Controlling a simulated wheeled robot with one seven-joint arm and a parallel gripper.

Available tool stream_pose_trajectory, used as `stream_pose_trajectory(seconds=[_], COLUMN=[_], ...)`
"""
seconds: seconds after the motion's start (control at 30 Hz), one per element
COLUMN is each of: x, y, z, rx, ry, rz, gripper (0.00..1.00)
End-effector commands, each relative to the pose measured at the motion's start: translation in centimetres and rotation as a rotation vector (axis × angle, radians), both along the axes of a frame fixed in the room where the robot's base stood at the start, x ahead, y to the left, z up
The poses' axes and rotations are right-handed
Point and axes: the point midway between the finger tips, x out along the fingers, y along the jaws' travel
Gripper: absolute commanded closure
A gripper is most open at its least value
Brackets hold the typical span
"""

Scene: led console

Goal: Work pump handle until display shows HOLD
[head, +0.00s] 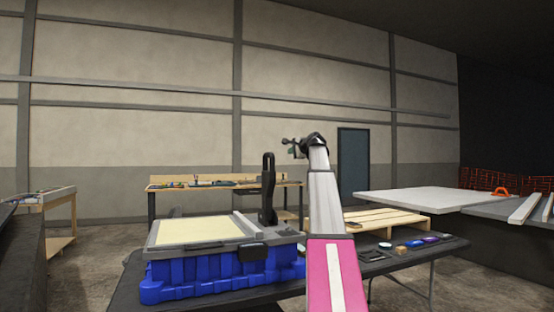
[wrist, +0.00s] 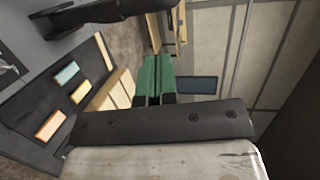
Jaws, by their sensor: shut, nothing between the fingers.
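A blue-bodied console (head: 215,268) with a pale yellow top panel (head: 200,231) stands on a dark table at the lower left of the head view. A black upright handle (head: 268,190) rises from its right side. A small black box (head: 252,251) sits on its front edge. No display text can be read. My gripper (head: 290,148) is raised, above and to the right of the handle's top in the picture. Its green fingers (wrist: 155,75) are together and empty in the wrist view. A black bar (wrist: 110,12), probably the handle, crosses the top of the wrist view, apart from the fingers.
The dark table (head: 420,250) holds several small items at its right, including coloured blocks (wrist: 50,126). A wooden pallet (head: 380,221) stands behind it. A workbench (head: 220,184) with tools is against the back wall. A grey slab (head: 420,199) is at right.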

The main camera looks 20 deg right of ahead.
Motion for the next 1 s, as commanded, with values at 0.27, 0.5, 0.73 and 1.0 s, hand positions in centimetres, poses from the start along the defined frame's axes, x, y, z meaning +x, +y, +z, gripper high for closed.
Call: stream_pose_trajectory(seconds=[0.27, 0.5, 0.73, 1.0], x=[1.2, 5.2, 9.3, 12.6], y=[0.2, 1.1, 2.1, 3.0], z=[-0.2, -1.0, -1.9, -2.6], rx=[-0.002, -0.002, -0.003, -0.003], ry=[0.002, 0.002, 0.003, 0.001], rz=[0.002, 0.002, 0.003, 0.002], gripper=[1.00, 1.00, 1.00, 1.00])
